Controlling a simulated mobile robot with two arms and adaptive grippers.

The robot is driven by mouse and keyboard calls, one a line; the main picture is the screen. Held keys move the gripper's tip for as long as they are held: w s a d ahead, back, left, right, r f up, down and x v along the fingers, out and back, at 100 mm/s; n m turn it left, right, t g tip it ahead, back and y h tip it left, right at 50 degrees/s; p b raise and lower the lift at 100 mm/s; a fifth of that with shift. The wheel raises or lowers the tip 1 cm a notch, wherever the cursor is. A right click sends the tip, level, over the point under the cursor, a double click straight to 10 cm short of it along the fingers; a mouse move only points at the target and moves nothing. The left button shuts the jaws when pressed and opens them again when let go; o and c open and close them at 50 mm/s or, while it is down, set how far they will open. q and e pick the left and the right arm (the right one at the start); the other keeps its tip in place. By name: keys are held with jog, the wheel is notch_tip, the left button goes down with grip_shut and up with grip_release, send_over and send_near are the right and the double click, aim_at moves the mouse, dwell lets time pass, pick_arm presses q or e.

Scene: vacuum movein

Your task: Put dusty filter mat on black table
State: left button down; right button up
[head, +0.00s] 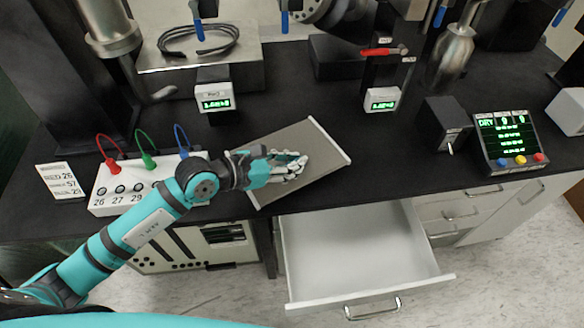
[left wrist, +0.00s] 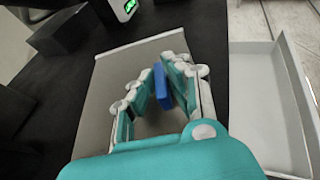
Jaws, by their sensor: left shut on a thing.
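The dusty filter mat (head: 326,160) is a flat grey-brown panel with white end strips. It lies on or just over the black table (head: 290,90) near its front edge; I cannot tell if it fully touches. My left gripper (head: 297,165) is above the mat's middle, fingers shut on the mat by a blue tab (left wrist: 161,85), seen in the left wrist view. The mat (left wrist: 108,105) also shows there beneath the fingers. The hand hides the tab in the head view. My right gripper is not in view.
A white drawer (head: 355,250) stands open and empty below the table's front edge. A white box with red, green and blue cables (head: 108,200) is to the left. A display panel (head: 508,140) and a dark box (head: 444,125) are to the right. The table behind the mat has free room.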

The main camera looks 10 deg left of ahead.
pick_arm(q)
notch_tip(320, 180, down, 3)
jog(key=shift+s+f, duration=0.1)
jog(key=shift+f, duration=0.15)
jog(key=c, duration=1.4)
grip_release()
jog(key=shift+o, duration=0.2)
jog(key=b+v, duration=0.1)
jog(key=v, duration=1)
jog(key=shift+a+b, duration=0.1)
jog(key=shift+b, duration=0.25)
jog(key=shift+s+a+r, duration=0.3)
jog(key=shift+r, duration=0.15)
